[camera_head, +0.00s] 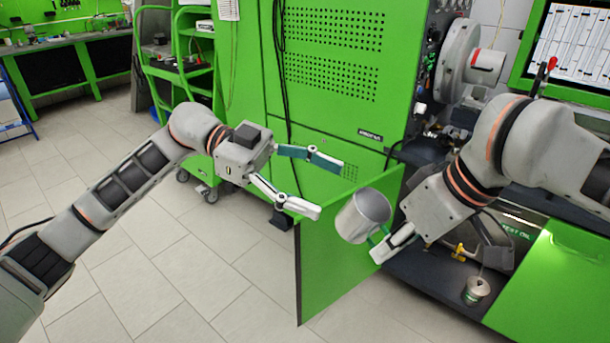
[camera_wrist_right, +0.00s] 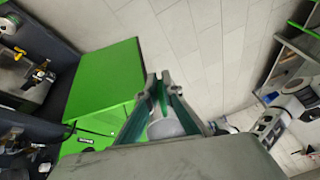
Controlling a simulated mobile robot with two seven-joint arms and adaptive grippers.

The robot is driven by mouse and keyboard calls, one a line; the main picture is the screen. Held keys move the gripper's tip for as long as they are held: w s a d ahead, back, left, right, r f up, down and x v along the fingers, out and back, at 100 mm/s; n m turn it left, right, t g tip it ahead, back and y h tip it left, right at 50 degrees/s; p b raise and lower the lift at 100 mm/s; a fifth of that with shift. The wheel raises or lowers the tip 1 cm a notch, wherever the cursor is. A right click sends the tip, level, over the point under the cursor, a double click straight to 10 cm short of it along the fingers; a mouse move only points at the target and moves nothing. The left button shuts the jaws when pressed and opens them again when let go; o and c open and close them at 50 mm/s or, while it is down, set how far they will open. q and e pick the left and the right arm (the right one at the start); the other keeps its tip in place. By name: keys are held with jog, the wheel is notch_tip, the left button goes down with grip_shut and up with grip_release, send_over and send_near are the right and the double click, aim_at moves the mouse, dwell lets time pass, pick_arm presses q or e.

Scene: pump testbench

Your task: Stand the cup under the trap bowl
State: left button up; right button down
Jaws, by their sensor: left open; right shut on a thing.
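A grey metal cup (camera_head: 363,217) is held in the air by my right gripper (camera_head: 381,244), in front of the open bench compartment. It looks tilted, and the fingers are at its right side. In the right wrist view the cup (camera_wrist_right: 166,128) shows between the fingers, partly hidden. My left gripper (camera_head: 329,189) is open and empty, to the left of the cup and apart from it. A small metallic bowl-like part (camera_head: 476,291) sits low in the compartment, below a yellow-handled valve (camera_head: 462,252). I cannot tell whether it is the trap bowl.
A green panel (camera_head: 555,285) bounds the compartment on the right. A green cabinet (camera_head: 335,80) stands behind. The tiled floor (camera_head: 190,270) is clear at left.

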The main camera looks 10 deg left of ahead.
aim_at(382, 220)
pick_arm(q)
jog(key=shift+n+y, duration=0.4)
jog(key=shift+y, duration=0.5)
jog(key=x, duration=0.6)
jog(key=w+x, duration=0.1)
jog(key=x, duration=0.2)
jog(key=shift+d+f, duration=0.25)
jog(key=shift+f, duration=0.15)
jog(key=c, duration=1.2)
jog(key=shift+c, duration=0.2)
pick_arm(e)
jog(key=c, duration=2.2)
grip_release()
jog(key=shift+o, duration=0.2)
